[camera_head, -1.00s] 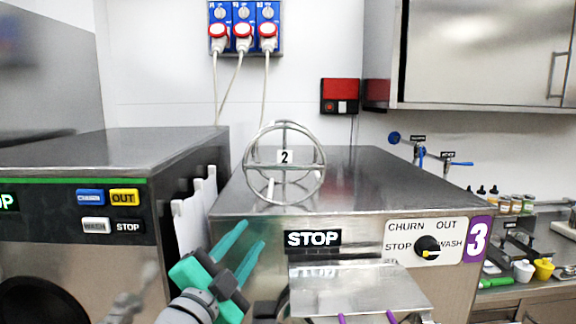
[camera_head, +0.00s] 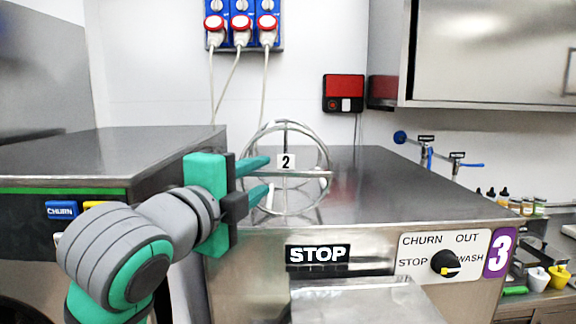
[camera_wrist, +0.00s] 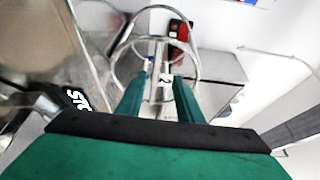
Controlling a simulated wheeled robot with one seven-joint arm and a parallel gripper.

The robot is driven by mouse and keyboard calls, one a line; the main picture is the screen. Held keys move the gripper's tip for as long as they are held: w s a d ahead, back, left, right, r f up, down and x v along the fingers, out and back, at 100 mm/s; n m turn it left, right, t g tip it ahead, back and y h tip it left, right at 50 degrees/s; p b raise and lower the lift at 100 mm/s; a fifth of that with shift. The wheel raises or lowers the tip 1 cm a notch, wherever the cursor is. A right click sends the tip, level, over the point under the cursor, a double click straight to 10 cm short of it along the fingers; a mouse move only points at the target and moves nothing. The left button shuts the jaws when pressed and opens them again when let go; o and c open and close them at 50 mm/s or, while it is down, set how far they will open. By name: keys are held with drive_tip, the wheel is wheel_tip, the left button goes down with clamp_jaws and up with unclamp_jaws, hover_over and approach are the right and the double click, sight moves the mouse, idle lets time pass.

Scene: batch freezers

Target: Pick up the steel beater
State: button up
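The steel beater (camera_head: 286,212), a round cage of wire hoops with a white "2" label, stands on top of the batch freezer numbered 3 (camera_head: 365,190). My gripper (camera_head: 268,177) reaches in from the left at the beater's left side, its teal fingers open and pointing right. In the wrist view the beater (camera_wrist: 190,58) lies straight ahead, with its label and central bars between the fingertips (camera_wrist: 160,85). The fingers stand apart with a gap around the central bars; I cannot tell whether they touch any wire.
Another freezer (camera_head: 110,150) with CHURN buttons stands at the left, behind my arm. A steel cabinet (camera_head: 490,50) hangs at the upper right. Taps (camera_head: 428,150) and small jars (camera_head: 528,206) are at the right. The freezer top right of the beater is clear.

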sight(272, 174)
drive_tip(key=shift+x, duration=1.65)
drive_tip(key=x, duration=0.4)
drive_tip(key=shift+w+d+f, duration=0.15)
drive_tip(key=shift+w+f, duration=0.15)
drive_tip(key=shift+w, duration=0.05)
clamp_jaws()
